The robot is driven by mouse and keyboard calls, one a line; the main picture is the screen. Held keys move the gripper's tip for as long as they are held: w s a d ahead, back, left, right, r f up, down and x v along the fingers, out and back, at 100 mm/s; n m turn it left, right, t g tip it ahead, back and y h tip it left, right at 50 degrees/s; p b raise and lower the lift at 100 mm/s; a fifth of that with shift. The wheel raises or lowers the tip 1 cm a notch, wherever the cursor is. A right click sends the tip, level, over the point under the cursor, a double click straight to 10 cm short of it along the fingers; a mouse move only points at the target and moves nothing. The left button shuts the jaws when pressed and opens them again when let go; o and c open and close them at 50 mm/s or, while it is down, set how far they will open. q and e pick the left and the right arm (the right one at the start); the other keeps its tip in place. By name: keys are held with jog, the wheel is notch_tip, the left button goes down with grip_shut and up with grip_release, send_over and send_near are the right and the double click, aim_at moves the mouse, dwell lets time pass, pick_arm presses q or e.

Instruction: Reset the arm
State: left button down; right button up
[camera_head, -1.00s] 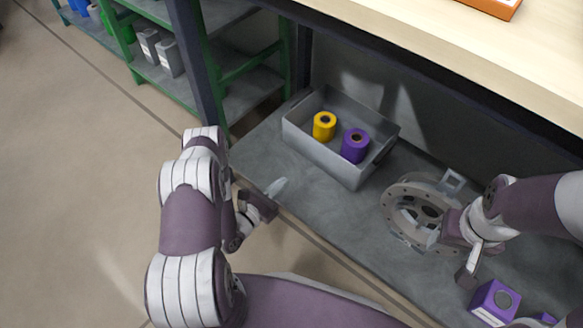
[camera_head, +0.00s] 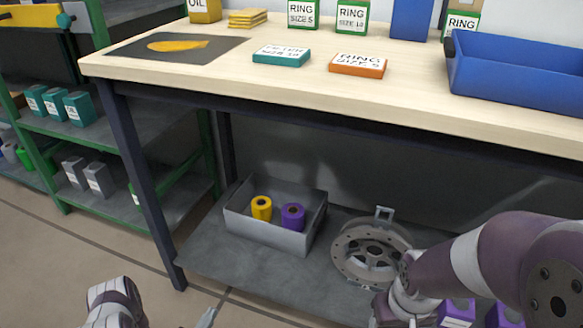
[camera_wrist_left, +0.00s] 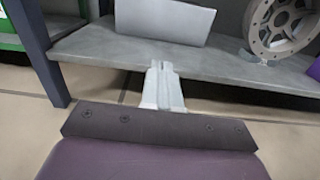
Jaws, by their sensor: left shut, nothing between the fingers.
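My left arm (camera_head: 115,305) shows at bottom left. In the left wrist view the left gripper (camera_wrist_left: 162,70) is shut and empty, its fingers together, pointing toward the lower shelf's front edge. My right arm (camera_head: 480,260) reaches in from the right over the lower shelf. Its gripper is mostly hidden or cut off at the bottom, near the grey metal wheel-like part (camera_head: 368,252).
The lower shelf (camera_head: 215,255) holds a grey bin (camera_head: 268,230) with a yellow roll (camera_head: 261,207) and a purple roll (camera_head: 292,216). Purple boxes (camera_head: 458,312) sit at lower right. The table (camera_head: 300,85) above bears boxes and a blue bin (camera_head: 520,75). A green rack (camera_head: 100,130) stands left.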

pick_arm(q)
jog(key=s+a+f+m+g+y, duration=0.1)
jog(key=s+f+m+g+y, duration=0.35)
jog(key=f+m+g, duration=0.75)
jog(key=s+a+r+m+g+y+p, duration=0.1)
jog(key=s+a+r+m+g+p, duration=0.15)
jog(key=r+m, duration=0.55)
jog(key=s+a+r+m+g+p, duration=0.1)
jog(key=s+r+m+g+p, duration=0.4)
jog(key=r, duration=0.6)
jog(key=s+d+r+m+p, duration=0.1)
jog(key=s+d+r+m, duration=0.15)
jog(key=r, duration=0.65)
jog(key=s+d+r+m+p, duration=0.1)
jog(key=d+r+m, duration=0.15)
jog(key=r, duration=0.65)
jog(key=w+d+r+m+t+p, duration=0.1)
jog(key=r+t+p, duration=0.1)
jog(key=r+p, duration=1.8)
jog(key=w+d+r+t+p, duration=0.1)
jog(key=d+r+t+p, duration=0.1)
jog(key=r+p, duration=1.9)
notch_tip(320, 180, up, 8)
jog(key=shift+w+r+m+y, duration=0.1)
jog(key=shift+w+m+y, duration=0.15)
jog(key=shift+m+y, duration=0.15)
pick_arm(e)
notch_tip(320, 180, up, 51)
jog(key=shift+w+f, duration=0.2)
jog(key=shift+w, duration=0.1)
